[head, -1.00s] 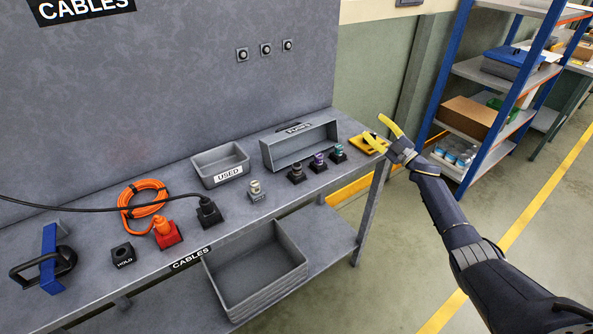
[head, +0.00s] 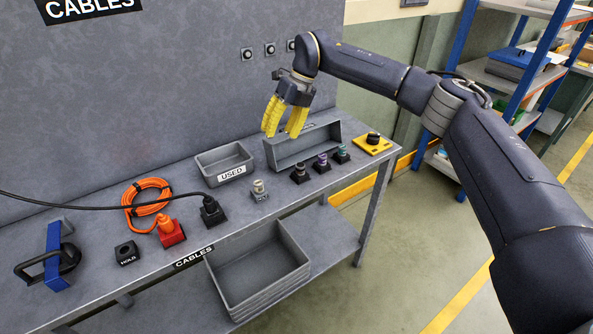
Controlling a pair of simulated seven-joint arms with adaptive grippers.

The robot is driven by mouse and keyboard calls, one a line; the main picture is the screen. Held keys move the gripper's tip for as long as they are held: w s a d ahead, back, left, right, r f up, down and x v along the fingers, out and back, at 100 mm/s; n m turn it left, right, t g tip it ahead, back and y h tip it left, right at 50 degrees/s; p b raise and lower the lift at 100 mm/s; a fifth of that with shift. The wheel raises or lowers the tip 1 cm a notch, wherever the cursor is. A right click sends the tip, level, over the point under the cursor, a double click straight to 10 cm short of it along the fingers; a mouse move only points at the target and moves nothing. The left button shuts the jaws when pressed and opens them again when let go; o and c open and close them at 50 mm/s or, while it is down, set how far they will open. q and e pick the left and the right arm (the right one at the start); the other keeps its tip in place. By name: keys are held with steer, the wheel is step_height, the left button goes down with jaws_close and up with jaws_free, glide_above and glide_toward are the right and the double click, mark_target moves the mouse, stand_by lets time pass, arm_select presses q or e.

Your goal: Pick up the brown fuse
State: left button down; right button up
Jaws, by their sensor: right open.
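The brown fuse (head: 299,169) stands upright in a black holder on the bench, the leftmost of three in a row, beside a purple fuse (head: 322,160) and a teal one (head: 341,152). My right gripper (head: 280,133) has yellow fingers that point down, spread apart and empty. It is in the air above the grey bin behind the row, up and to the left of the brown fuse in the picture, not touching it. My left gripper is not in view.
A pale fuse (head: 258,188) stands in a separate grey holder. The bin marked USED (head: 212,179) is left of the long grey bin (head: 270,157). A black plug (head: 212,211), a red socket (head: 171,233) and an empty HOLD block (head: 127,253) are further left. A yellow plate (head: 372,150) is at right.

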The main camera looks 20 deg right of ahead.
mark_target(300, 165)
steer(key=d+r+h, duration=0.2)
steer(key=d+h, duration=0.3)
steer(key=d, duration=0.1)
steer(key=f, duration=1.7)
steer(key=shift+s+f, duration=0.2)
steer(key=shift+f, duration=0.1)
jaws_close()
